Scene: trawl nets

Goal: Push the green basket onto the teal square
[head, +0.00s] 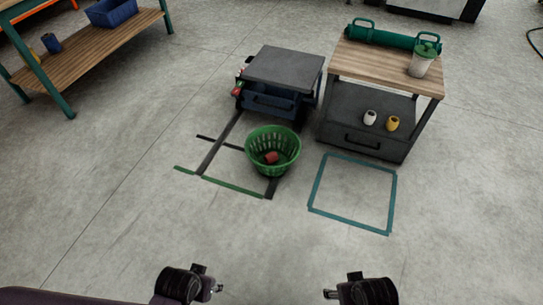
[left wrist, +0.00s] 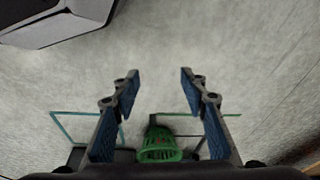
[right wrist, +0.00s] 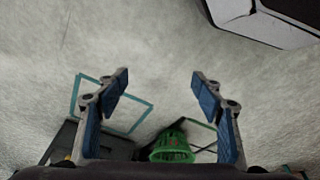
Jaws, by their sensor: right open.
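The green basket (head: 287,156) stands upright on the floor in the middle of the head view, with a small red object (head: 271,157) inside. The teal square (head: 348,221) is a taped outline on the floor, right of the basket and apart from it; its inside is empty. My left gripper (head: 218,289) and right gripper (head: 328,293) are at the bottom edge, well short of the basket, touching nothing. Both wrist views show spread, empty fingers. The basket also shows low in the left wrist view (left wrist: 158,150) and the right wrist view (right wrist: 172,148).
A dark cart (head: 284,67) stands behind the basket. A wood-topped cart (head: 365,64) with a cup (head: 420,64) stands behind the square. Black and green floor tape (head: 232,187) lies left of the basket. A wooden bench (head: 100,45) is at far left. The foreground floor is clear.

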